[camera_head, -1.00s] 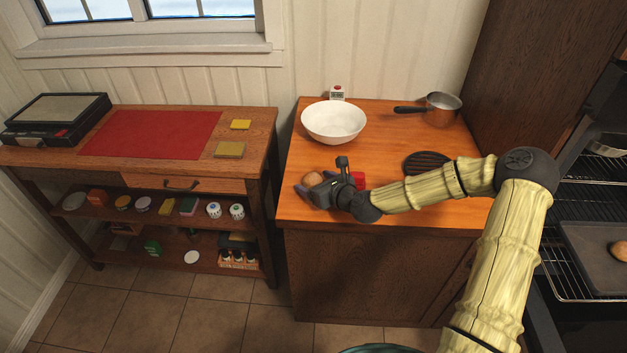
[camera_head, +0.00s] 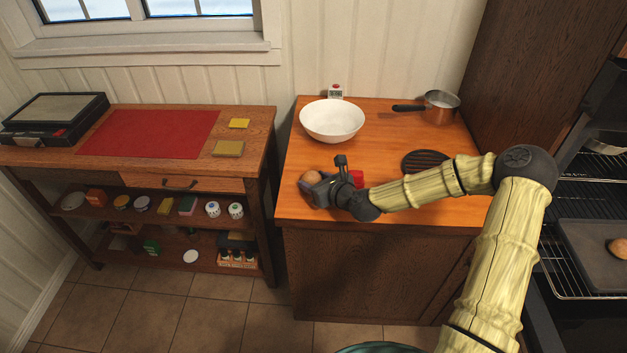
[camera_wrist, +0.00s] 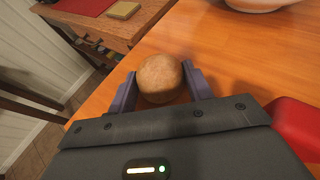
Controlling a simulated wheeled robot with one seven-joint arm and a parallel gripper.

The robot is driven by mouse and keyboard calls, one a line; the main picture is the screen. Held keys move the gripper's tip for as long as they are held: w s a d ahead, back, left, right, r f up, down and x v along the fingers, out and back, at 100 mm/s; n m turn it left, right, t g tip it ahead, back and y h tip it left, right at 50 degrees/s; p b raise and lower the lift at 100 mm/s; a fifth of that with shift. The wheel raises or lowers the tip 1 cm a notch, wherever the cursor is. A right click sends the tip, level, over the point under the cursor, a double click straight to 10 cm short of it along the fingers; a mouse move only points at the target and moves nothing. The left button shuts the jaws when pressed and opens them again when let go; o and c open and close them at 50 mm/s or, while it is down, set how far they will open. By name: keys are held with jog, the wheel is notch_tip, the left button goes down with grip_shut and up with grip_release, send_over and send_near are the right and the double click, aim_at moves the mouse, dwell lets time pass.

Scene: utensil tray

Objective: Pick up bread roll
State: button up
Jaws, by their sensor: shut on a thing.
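A round brown bread roll (camera_wrist: 160,79) sits between the two purple-grey fingers of my gripper (camera_wrist: 163,90) in the wrist view. The fingers touch it on both sides. In the head view the roll (camera_head: 311,177) shows at the front left of the wooden counter (camera_head: 300,210), partly hidden by my gripper (camera_head: 312,186). I cannot tell whether the roll rests on the counter or is slightly above it. Another roll (camera_head: 619,246) lies on a dark tray (camera_head: 585,250) in the open oven at the right.
A white bowl (camera_head: 332,121) stands behind my gripper, with a small timer (camera_head: 336,91) beyond it. A red object (camera_head: 357,178) is close beside my wrist. A dark trivet (camera_head: 425,161) and a saucepan (camera_head: 441,107) are to the right. A side table (camera_head: 255,125) stands left across a gap.

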aim_at(315, 177)
notch_tip(315, 177, up, 10)
dwell(0.5)
dwell(0.5)
